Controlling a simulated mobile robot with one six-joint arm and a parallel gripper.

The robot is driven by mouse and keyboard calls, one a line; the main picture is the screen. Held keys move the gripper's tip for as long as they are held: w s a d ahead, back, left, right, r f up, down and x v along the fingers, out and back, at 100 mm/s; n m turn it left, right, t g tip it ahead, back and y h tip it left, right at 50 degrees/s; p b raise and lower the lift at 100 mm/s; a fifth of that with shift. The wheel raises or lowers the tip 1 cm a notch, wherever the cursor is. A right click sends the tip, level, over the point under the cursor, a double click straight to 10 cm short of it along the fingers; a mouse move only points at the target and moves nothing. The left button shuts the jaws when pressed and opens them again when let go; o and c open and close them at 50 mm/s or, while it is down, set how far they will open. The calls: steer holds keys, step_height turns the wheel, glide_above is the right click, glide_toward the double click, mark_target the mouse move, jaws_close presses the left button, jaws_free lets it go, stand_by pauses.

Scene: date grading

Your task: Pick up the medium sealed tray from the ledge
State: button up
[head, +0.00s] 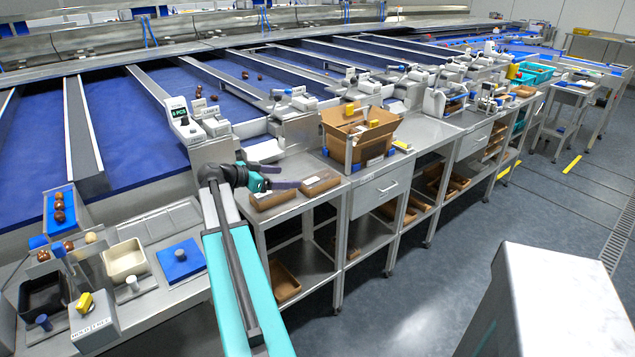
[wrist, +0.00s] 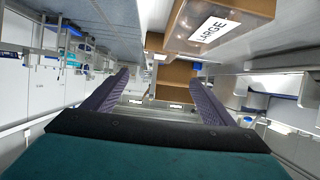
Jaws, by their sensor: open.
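Two brown trays lie on the steel ledge (head: 292,214) beside my gripper (head: 287,177) in the head view: a left tray (head: 272,199) and a right tray (head: 320,182). I cannot read their sizes there, so I cannot tell which is medium. In the wrist view, a brown tray labelled LARGE (wrist: 222,24) is close at the upper right, outside the fingers. My gripper (wrist: 159,78) is open there, its purple fingers apart with nothing held between them. In the head view it hovers close to the two trays; contact cannot be told.
An open cardboard carton (head: 357,137) stands to the right on the bench, and brown cardboard (wrist: 180,75) shows beyond my fingers. A labelling station with a cream bin (head: 124,260) is at the left. Another brown tray (head: 284,281) sits on the lower shelf. The floor aisle (head: 430,250) is clear.

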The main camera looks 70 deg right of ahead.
steer(key=p, duration=0.2)
glide_toward(320, 177)
steer(key=shift+s+d+f, duration=0.1)
steer(key=shift+d+f, duration=0.05)
steer(key=shift+d, duration=0.05)
steer(key=shift+s+d+f, duration=0.3)
steer(key=shift+d+f, duration=0.05)
steer(key=shift+d, duration=0.15)
steer(key=shift+s, duration=0.1)
steer(key=shift+p+x, duration=1.2)
steer(key=shift+x, duration=1.4)
steer(key=shift+c, duration=0.3)
steer(key=c, duration=1.2)
steer(key=shift+r, duration=0.1)
